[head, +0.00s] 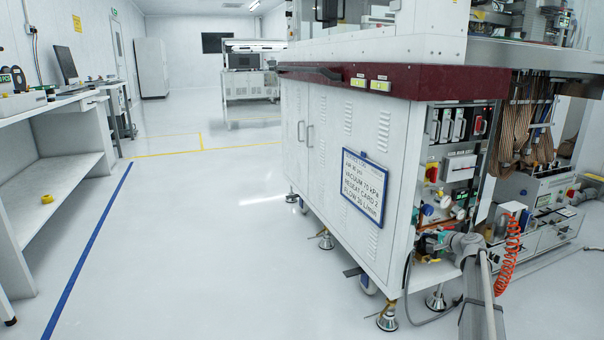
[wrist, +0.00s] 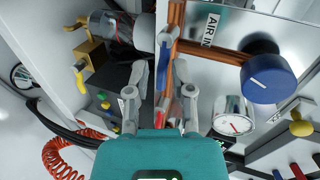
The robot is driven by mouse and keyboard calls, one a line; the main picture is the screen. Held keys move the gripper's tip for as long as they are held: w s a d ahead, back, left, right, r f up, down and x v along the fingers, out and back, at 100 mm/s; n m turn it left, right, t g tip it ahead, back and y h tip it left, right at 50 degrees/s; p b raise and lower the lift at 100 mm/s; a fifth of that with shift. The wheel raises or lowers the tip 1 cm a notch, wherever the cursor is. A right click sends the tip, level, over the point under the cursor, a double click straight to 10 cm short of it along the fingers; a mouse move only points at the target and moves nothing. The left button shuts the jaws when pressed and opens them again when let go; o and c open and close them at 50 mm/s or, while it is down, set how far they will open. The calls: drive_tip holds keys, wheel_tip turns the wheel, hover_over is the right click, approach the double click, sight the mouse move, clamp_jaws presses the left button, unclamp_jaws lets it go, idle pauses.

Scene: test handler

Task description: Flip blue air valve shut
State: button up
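The blue valve lever (wrist: 163,66) is long and narrow and points toward me in front of the copper pipe, left of the "AIR IN" label (wrist: 212,29). My gripper (wrist: 161,70) has its two grey fingers apart, one on each side of the lever in the wrist view. I see a gap on both sides; I cannot tell how deep the lever sits between the fingertips. In the head view my gripper (head: 424,241) is at the lower open panel of the machine; the lever cannot be made out there.
A round blue knob (wrist: 268,78) and a pressure gauge (wrist: 232,115) are close on the right. A brass valve with a yellow handle (wrist: 90,55) and a clear cylinder (wrist: 118,28) are on the left. An orange coiled hose (wrist: 66,158) hangs lower left. Open floor (head: 220,240) lies left of the machine.

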drive_tip(key=s+a+r+n+g+p, duration=0.1)
drive_tip(key=s+a+n+g+p, duration=0.35)
drive_tip(key=s+a, duration=0.55)
drive_tip(key=s+a+r+n+g+p, duration=0.1)
drive_tip(key=s+a+n+g+p, duration=0.3)
drive_tip(key=s+a, duration=0.7)
drive_tip(key=s+a+r+n+g+h+p, duration=0.2)
drive_tip(key=s+a+p, duration=0.2)
drive_tip(key=s, duration=0.5)
drive_tip(key=s+a+r+n+g+h+p, duration=0.25)
drive_tip(key=s+a+p, duration=0.25)
drive_tip(key=s, duration=0.5)
wheel_tip(320, 180, up, 37)
drive_tip(key=p, duration=3.8)
drive_tip(key=shift+r, duration=0.2)
drive_tip(key=shift+h, duration=0.25)
